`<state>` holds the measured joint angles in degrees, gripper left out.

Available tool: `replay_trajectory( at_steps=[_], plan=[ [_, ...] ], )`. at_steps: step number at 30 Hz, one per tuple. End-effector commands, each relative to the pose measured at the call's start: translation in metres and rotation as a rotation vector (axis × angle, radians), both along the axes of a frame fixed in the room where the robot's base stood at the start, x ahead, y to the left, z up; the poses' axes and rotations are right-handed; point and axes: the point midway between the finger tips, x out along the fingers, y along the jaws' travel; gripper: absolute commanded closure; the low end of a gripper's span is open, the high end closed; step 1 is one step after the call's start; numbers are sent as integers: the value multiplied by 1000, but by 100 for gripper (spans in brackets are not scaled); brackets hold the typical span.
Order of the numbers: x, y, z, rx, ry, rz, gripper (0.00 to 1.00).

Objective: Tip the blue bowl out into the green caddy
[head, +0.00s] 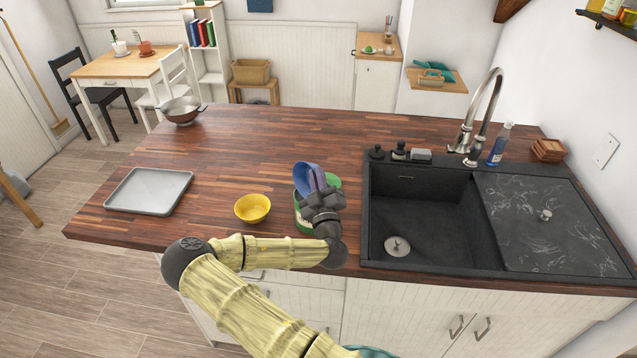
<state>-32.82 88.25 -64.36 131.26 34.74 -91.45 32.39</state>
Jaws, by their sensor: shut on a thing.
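The blue bowl (301,178) is held by my gripper (318,187) and is tilted steeply on its side, above the green caddy. The green caddy (334,181) stands on the wooden counter, left of the sink, and is partly hidden behind my gripper and the bowl. A bit of pale content shows low inside the caddy near its front left. My gripper is shut on the blue bowl's right side. The inside of the bowl cannot be seen clearly.
A yellow bowl (252,208) stands just left of the caddy. A grey tray (149,191) lies at the counter's left. The black sink (420,210) is to the right. The counter's back middle is clear.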

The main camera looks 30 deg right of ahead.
Motion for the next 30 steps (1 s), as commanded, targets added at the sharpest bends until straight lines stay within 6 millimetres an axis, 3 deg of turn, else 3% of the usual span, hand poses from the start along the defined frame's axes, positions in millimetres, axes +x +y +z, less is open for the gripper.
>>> replay_trajectory(
  at_steps=[30],
  plan=[
    [-4, 17, -23, -527, -103, 0, 100]
  ],
)
